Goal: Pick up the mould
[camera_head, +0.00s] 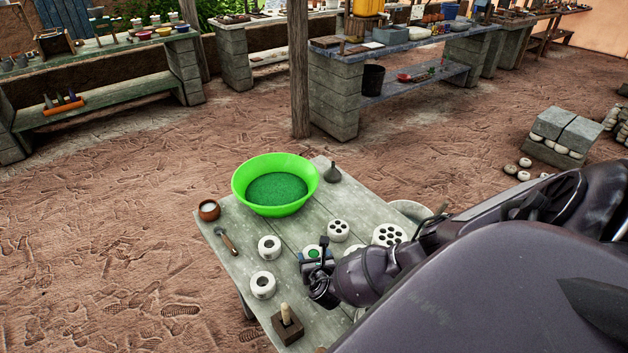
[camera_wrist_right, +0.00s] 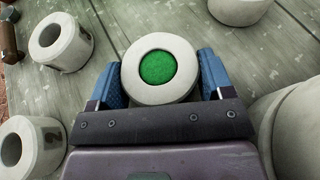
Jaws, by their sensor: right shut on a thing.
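The mould is a white round piece with a green centre; it shows in the head view (camera_head: 314,253) on the wooden table (camera_head: 245,232). In the right wrist view the mould (camera_wrist_right: 157,68) sits between the two blue fingers of my right gripper (camera_wrist_right: 162,78). The gripper is shut on it, one finger on each side. In the head view my right gripper (camera_head: 315,257) comes in from the right and partly hides the mould. I cannot tell whether the mould touches the table. My left gripper is not in view.
A green basin (camera_head: 275,184) stands at the table's far side. A hammer (camera_head: 226,241), a small bowl (camera_head: 209,210) and a wooden block with a peg (camera_head: 287,325) are nearby.

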